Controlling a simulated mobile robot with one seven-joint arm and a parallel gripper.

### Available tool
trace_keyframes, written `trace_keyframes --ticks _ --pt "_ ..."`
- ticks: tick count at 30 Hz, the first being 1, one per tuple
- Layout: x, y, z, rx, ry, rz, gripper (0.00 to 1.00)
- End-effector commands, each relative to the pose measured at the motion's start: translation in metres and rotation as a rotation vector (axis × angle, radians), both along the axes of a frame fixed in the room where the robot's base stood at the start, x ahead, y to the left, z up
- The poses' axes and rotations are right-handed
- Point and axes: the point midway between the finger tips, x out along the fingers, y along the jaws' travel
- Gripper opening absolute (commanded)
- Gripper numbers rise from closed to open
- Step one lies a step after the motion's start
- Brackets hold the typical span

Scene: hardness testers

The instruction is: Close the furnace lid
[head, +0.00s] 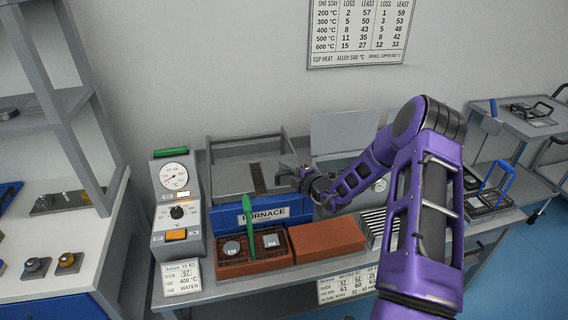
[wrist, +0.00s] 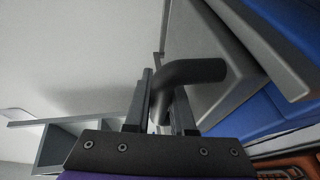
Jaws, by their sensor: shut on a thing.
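The furnace (head: 232,217) is a blue box with a FURNACE label at the back of the bench. Its grey top part (head: 228,178), seemingly the lid, has raised edges and a dark strip on it; I cannot tell how far open it is. My gripper (head: 304,180) is at the furnace's right side in the head view, its fingertips partly hidden. In the wrist view my gripper (wrist: 160,100) is shut on a dark, bent round handle (wrist: 192,72). The handle lies beside a grey panel (wrist: 225,60) with blue surfaces (wrist: 285,95) near it.
A brick tray (head: 255,267) with a green-handled tool and a red-brown block (head: 327,238) lie in front. Racks and a side table (head: 520,125) stand right.

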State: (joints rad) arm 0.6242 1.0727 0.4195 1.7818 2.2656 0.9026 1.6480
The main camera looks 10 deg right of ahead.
Motion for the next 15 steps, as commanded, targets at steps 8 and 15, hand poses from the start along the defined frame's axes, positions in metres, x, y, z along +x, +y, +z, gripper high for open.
trace_keyframes --ticks 8,15 --pt "-0.0035 -0.0006 -0.0001 0.001 0.000 -0.001 0.00" --pt "-0.0042 -0.0004 -0.0012 0.000 0.002 0.000 0.29"
